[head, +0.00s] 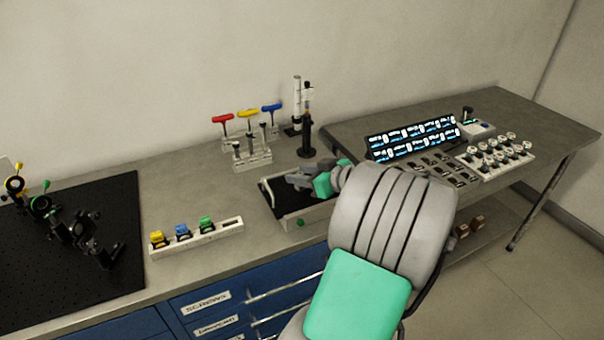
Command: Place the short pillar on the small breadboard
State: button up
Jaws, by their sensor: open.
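The small breadboard appears to be the black-topped plate in a light frame (268,199) at the middle of the bench, partly hidden by my arm. My gripper (296,180) is over its back part, pointing left. It is open, and I see nothing held in it. I cannot tell for sure which thing is the short pillar. A dark pillar on a round base (307,137) stands upright behind my gripper. Small posts stand in a pale rack (252,162) to the left of it.
A large black breadboard (100,262) with optic mounts lies at the left. A white holder (197,237) with coloured pieces stands between the boards. Red, yellow and blue handled tools (248,114) stand at the back. A side table (490,103) with electronics is at the right.

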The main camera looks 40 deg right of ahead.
jog(key=b+v, duration=0.1)
jog(key=v, duration=1.1)
